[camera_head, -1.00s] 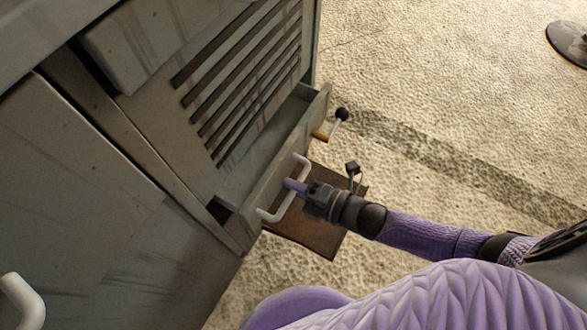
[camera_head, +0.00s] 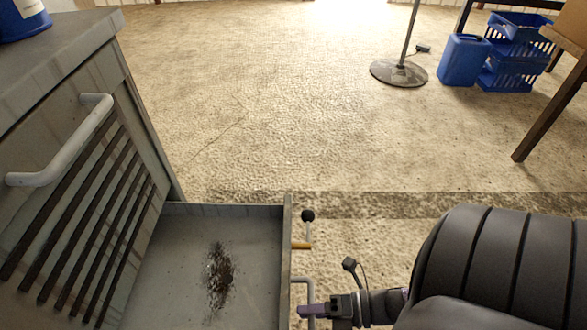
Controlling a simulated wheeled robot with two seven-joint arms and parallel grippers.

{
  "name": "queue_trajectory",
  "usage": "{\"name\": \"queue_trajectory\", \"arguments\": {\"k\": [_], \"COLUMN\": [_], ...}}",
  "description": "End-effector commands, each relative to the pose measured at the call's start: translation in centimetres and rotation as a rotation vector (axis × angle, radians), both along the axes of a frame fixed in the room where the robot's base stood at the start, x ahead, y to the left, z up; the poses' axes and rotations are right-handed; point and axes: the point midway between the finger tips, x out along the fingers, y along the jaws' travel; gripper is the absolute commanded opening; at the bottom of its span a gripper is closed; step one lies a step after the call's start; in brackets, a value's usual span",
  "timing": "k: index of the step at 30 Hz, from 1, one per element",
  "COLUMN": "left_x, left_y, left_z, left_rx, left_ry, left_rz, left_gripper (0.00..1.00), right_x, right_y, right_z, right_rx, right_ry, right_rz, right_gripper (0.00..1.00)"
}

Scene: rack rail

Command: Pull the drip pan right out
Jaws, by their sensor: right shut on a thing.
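The drip pan (camera_head: 180,250) is a shallow grey metal tray standing well out of the grey cabinet, below its slotted front. A dark patch of grime lies on its floor. Its near end runs past the lower picture edge, so I cannot see how much is still inside the cabinet. A pale bar handle (camera_head: 301,280) is on its right, front wall. My right gripper (camera_head: 309,311) is shut on this handle at the bottom of the picture; the lower part of the grip is cut off. My left gripper is not in view.
A black-knobbed lever (camera_head: 307,215) stands by the pan's front wall. A white handle (camera_head: 75,140) sticks out of the cabinet above the slots. Blue crates (camera_head: 508,70), a blue canister (camera_head: 464,60) and a round stand base (camera_head: 398,73) are farther off. The floor between is clear.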

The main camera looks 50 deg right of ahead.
Motion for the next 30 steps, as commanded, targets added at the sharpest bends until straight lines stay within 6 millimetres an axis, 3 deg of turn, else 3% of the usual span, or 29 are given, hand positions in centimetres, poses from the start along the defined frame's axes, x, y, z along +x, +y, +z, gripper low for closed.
{"name": "queue_trajectory", "arguments": {"k": [12, 13, 17, 26, 30], "left_x": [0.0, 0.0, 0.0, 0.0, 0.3], "left_y": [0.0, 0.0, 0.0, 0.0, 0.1], "left_z": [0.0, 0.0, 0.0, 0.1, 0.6], "left_rx": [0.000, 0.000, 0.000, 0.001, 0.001], "left_ry": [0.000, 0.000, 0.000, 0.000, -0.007], "left_rz": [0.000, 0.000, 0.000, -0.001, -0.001], "left_gripper": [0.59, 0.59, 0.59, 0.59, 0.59], "right_x": [-0.3, -0.3, -0.3, -0.4, -2.4], "right_y": [-0.3, -0.3, -0.2, -0.3, -1.9], "right_z": [-0.1, -0.1, -0.1, 0.0, 0.7], "right_rx": [-0.003, -0.003, -0.002, -0.001, -0.003], "right_ry": [0.003, 0.003, 0.002, 0.001, 0.004], "right_rz": [-0.001, -0.001, -0.001, -0.001, -0.001], "right_gripper": [0.00, 0.24, 0.52, 0.54, 0.54]}}
